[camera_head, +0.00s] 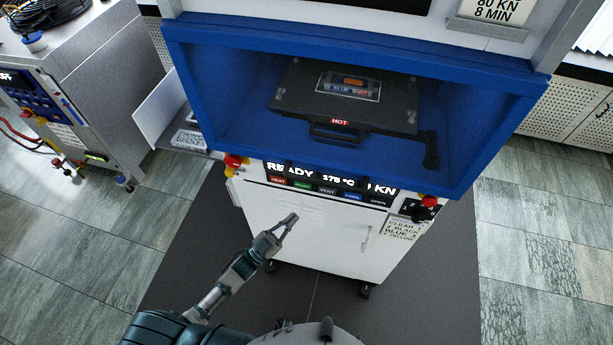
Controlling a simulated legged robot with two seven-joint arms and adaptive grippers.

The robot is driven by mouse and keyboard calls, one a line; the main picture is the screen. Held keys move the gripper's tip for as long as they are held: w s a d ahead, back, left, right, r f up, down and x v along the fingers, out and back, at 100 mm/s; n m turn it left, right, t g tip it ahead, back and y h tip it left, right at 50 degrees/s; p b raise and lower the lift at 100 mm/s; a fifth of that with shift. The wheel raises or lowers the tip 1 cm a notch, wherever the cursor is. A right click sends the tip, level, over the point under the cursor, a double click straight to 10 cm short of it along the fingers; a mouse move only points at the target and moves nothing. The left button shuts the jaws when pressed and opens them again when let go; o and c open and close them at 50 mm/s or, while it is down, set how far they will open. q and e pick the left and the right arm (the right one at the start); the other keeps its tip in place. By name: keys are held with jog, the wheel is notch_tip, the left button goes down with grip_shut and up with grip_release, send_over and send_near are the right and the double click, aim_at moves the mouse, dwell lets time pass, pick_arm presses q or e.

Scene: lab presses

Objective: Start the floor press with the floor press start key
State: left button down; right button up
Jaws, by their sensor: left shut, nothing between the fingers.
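The floor press (320,228) is a white cabinet on castors with a blue-framed open chamber (236,117) above. Its display (330,178) reads READY, 175 °C and what looks like 0 KN. Below it runs a row of coloured keys: a red one (278,180), a green one (303,185) with a label too small to read surely, then VENT, a blue one and OPEN. My left gripper (291,219) is shut and empty, pointing up at the cabinet front below the keys. It appears apart from the keys. My right gripper is not in view.
A dark mould (345,107) marked HOT lies in the chamber. A red button with yellow (234,161) sits left of the display; a red knob (429,201) and black dial (421,213) sit right. Another machine (62,110) stands at left. Dark mat floor is clear before the press.

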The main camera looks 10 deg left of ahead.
aim_at(303, 185)
pick_arm(q)
jog(key=shift+s+a, duration=0.15)
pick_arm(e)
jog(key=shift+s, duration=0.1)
pick_arm(q)
jog(key=w+b, duration=0.3)
jog(key=w, duration=0.6)
jog(key=shift+b, duration=0.4)
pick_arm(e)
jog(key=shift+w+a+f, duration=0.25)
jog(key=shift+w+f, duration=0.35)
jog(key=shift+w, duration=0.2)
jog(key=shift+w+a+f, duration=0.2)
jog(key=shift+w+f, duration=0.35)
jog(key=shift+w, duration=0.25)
pick_arm(q)
jog(key=shift+w+d, duration=0.2)
jog(key=shift+w, duration=0.15)
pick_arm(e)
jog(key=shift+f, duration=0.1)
